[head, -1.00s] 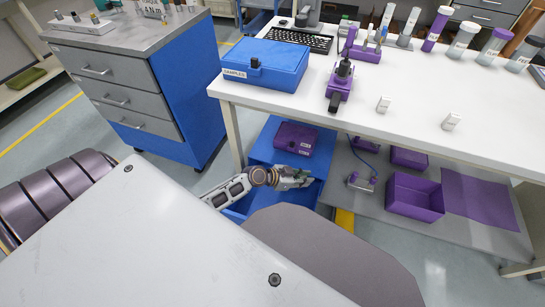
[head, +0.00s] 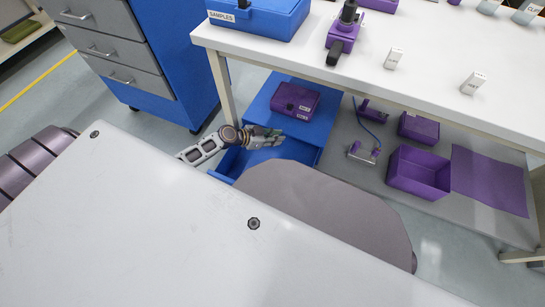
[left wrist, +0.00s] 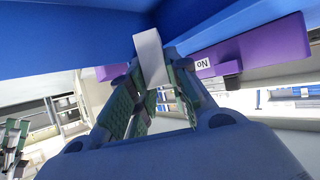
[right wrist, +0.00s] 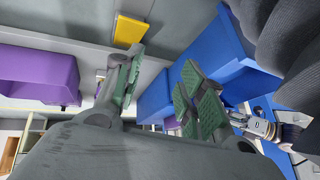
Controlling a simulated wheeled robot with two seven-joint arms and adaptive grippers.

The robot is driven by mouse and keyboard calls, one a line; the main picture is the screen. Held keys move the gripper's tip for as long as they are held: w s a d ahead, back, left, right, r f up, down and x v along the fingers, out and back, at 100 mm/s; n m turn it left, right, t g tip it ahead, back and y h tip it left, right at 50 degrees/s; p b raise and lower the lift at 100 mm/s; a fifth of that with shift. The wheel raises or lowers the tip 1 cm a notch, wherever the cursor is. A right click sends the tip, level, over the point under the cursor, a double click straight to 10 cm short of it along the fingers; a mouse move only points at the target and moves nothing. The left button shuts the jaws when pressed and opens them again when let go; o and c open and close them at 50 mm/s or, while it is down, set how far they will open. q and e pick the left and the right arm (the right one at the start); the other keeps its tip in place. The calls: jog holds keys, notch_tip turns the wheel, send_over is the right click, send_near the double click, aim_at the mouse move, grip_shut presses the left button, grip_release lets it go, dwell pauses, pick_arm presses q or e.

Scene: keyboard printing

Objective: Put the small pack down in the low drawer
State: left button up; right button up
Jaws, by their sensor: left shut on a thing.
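The low drawer (head: 290,152) is a blue drawer, open, in the low blue unit (head: 318,129) under the white table. My left gripper (head: 272,137) is over the back part of the open drawer, close to the unit's front. In the left wrist view its fingers are shut on the small pack (left wrist: 150,57), a small white block held between the green pads. The pack is too small to make out in the head view. My right gripper (right wrist: 156,88) shows only in the right wrist view, with its fingers apart and nothing between them.
A purple box (head: 297,100) lies on top of the blue unit. An open purple bin (head: 420,172) and a purple mat (head: 488,180) are on the grey shelf to the right. The table edge overhangs, with a table leg (head: 222,85) left of the unit.

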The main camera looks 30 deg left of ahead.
pick_arm(q)
jog(key=shift+f, duration=0.1)
dwell(0.3)
jog(key=shift+f+b, duration=0.35)
jog(key=shift+f, duration=0.35)
jog(key=b, duration=0.6)
send_over(276, 159)
jog(key=f, duration=1.2)
jog(key=shift+s+f, duration=0.1)
jog(key=shift+s, duration=0.25)
jog(key=shift+w, duration=0.3)
pick_arm(e)
notch_tip(276, 159, down, 8)
jog(key=a+t+y, duration=0.1)
jog(key=shift+w+a+r, duration=0.2)
jog(key=shift+w+a, duration=0.05)
